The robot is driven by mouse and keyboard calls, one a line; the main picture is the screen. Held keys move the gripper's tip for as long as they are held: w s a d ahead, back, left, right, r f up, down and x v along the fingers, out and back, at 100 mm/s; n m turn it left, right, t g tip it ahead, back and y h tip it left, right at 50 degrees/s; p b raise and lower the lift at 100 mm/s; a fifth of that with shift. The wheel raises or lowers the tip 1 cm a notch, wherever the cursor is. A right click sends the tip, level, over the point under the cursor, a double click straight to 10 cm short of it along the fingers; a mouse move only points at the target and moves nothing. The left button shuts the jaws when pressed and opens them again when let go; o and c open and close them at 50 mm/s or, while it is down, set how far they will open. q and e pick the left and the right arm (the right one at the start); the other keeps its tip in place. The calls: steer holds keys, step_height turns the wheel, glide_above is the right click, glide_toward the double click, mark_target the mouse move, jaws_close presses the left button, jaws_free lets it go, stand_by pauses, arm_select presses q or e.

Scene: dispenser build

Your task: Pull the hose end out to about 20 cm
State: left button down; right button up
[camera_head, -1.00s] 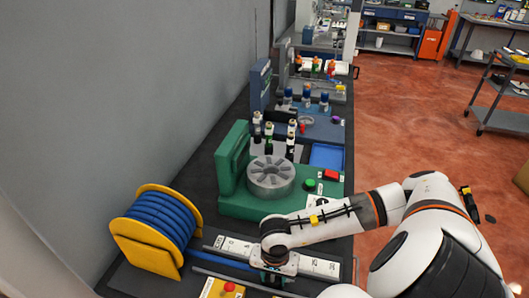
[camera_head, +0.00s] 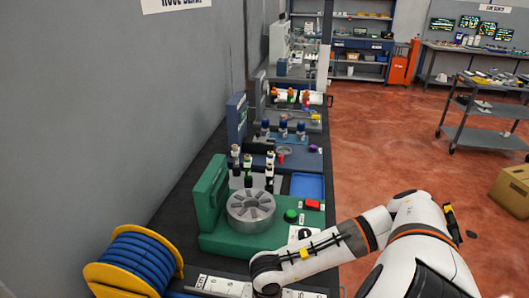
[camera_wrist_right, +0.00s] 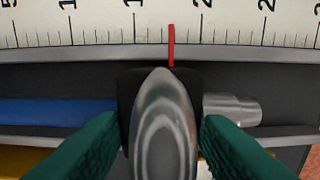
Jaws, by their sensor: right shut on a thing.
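The blue hose (camera_wrist_right: 55,111) runs in from the left in the right wrist view. Its silver metal end (camera_wrist_right: 232,109) sticks out to the right of my right gripper (camera_wrist_right: 160,135), whose green fingers are closed on the hose. A rounded metallic shape and a dark block hide the gripped part. Above lies a white ruler (camera_wrist_right: 100,22); a thin red marker (camera_wrist_right: 171,45) stands across its edge between the 15 and 20 labels. In the head view, the hose coil (camera_head: 140,262) sits on a yellow reel (camera_head: 105,278). My left gripper is out of view.
A green base (camera_head: 210,190) with a grey slotted disc (camera_head: 250,206) stands behind the ruler. Bottles, a blue tray (camera_head: 307,186) and other stations line the bench beyond. A grey wall is on the left; open red floor (camera_head: 370,160) is on the right.

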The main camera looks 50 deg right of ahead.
steer(key=shift+s+d, duration=0.75)
steer(key=shift+s, duration=0.35)
stand_by(0.6)
steer(key=o, duration=1.2)
steer(key=shift+s, duration=0.1)
steer(key=shift+r, duration=0.3)
step_height(320, 180, up, 11)
steer(key=b, duration=0.2)
steer(key=shift+r, duration=0.2)
